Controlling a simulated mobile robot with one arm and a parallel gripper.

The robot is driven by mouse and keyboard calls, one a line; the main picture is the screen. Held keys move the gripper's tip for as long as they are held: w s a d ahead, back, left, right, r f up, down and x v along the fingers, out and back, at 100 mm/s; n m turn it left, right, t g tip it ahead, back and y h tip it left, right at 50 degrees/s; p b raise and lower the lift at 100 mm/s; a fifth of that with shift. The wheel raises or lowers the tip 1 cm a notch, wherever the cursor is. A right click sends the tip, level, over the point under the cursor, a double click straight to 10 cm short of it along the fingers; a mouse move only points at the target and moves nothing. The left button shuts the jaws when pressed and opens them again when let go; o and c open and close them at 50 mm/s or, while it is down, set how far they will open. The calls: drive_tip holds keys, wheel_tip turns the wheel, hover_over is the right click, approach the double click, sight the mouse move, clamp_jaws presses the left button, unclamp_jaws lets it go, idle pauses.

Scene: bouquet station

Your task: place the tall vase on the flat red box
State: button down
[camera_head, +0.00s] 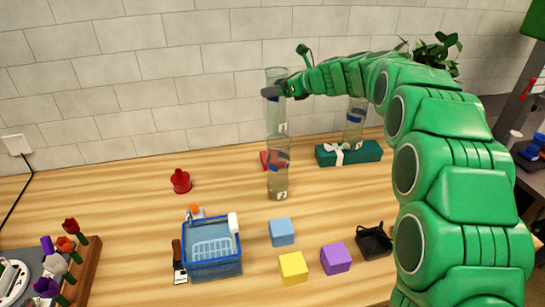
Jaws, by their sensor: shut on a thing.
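My gripper (280,91) is shut on a tall clear vase (276,120) near its top and holds it upright. A second clear cylinder (278,185) shows directly below it in the picture, with a white label near its base. I cannot tell whether the two touch or one is only in front of the other. A red piece, likely the flat red box (264,160), shows beside and through the lower glass. Most of it is hidden.
Another clear vase (355,122) stands at a green box with a white bow (360,153). A red object (181,181), blue basket (213,262), blue block (282,232), yellow block (292,268), purple block (336,258) and black holder (374,240) are on the table. Flowers (69,243) stand left.

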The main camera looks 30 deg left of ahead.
sight(273, 116)
drive_tip(key=shift+s+a+f, duration=0.1)
drive_tip(key=shift+a+f, duration=0.1)
drive_tip(key=shift+f, duration=1.5)
drive_tip(key=shift+s+a+f, duration=0.1)
drive_tip(key=shift+a+f, duration=0.05)
drive_tip(key=shift+f, duration=1.5)
drive_tip(key=shift+s+a+f, duration=0.1)
drive_tip(key=shift+a+f, duration=0.1)
drive_tip(key=shift+f, duration=1.6)
drive_tip(key=shift+c, duration=0.3)
unclamp_jaws()
drive_tip(key=shift+f, duration=0.1)
drive_tip(key=shift+r, duration=0.2)
drive_tip(key=v, duration=1.2)
